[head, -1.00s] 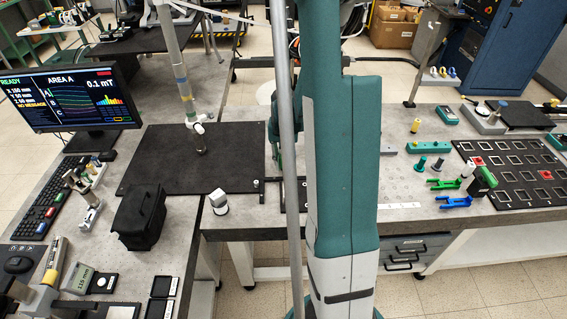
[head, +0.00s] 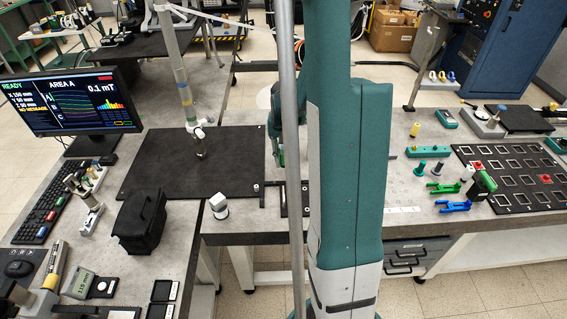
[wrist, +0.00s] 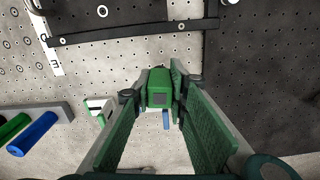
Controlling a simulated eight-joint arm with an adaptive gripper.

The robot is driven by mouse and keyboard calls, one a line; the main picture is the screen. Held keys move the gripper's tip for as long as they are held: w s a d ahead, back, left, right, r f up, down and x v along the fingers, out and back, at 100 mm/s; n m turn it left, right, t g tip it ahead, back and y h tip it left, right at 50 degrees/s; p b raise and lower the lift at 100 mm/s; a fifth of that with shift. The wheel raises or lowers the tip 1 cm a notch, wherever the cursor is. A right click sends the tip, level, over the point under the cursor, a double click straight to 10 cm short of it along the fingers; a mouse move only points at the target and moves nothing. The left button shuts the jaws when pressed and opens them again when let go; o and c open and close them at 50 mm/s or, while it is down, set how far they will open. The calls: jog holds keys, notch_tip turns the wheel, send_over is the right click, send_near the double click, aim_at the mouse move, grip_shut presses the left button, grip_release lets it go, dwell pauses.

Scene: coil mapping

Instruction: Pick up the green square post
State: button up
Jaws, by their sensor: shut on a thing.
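In the wrist view, my gripper (wrist: 160,85) is shut on the green square post (wrist: 160,86). The post sits between the fingertips, with a dark grey square on the end facing the camera. The long green finger pads run along both sides of it. In the head view, my arm hides most of the gripper and the held post cannot be made out.
A perforated grey bench lies below, with a black strip (wrist: 130,34) and a dark board (wrist: 270,80). A blue cylinder (wrist: 35,133) lies at left. In the head view, a slotted black board (head: 520,190) and coloured fixtures (head: 455,205) stand at right.

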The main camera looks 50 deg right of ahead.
aim_at(283, 152)
jog(key=shift+r+p, duration=0.3)
jog(key=shift+r, duration=2.45)
